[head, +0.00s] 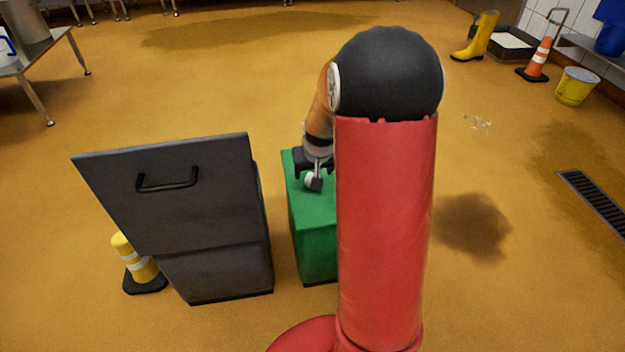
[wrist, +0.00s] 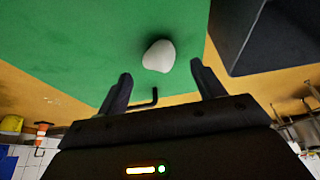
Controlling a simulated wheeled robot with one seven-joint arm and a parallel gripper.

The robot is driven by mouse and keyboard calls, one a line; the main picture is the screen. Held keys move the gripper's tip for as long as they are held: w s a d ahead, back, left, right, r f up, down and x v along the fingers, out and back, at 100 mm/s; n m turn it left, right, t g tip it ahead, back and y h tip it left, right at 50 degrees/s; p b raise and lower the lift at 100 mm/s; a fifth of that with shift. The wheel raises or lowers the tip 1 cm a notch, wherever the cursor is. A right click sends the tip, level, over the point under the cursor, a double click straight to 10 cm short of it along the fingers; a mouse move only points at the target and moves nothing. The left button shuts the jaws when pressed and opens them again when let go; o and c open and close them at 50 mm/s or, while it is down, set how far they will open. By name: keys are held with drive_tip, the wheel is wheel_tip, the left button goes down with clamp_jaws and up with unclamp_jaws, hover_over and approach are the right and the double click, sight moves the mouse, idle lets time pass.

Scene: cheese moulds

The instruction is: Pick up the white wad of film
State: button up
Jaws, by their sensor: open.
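The white wad of film (wrist: 159,56) lies on the green surface in the wrist view, just beyond my fingertips and roughly between them. In the head view a small white patch of the wad (head: 310,180) shows beside my gripper (head: 316,184), on top of the green box (head: 316,236). My gripper, also in the wrist view (wrist: 163,84), is open with nothing between its fingers. A thin dark bent piece (wrist: 147,102) shows between the fingers in the wrist view. My red arm hides the right part of the green box in the head view.
A grey bin (head: 205,225) with a handled sloping lid stands close left of the green box. A yellow post (head: 137,262) stands behind the bin's left side. White scraps (head: 478,123) lie on the open floor at right, with a drain (head: 598,200) further right.

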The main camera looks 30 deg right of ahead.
drive_tip(key=x, duration=0.4)
drive_tip(key=c, duration=1)
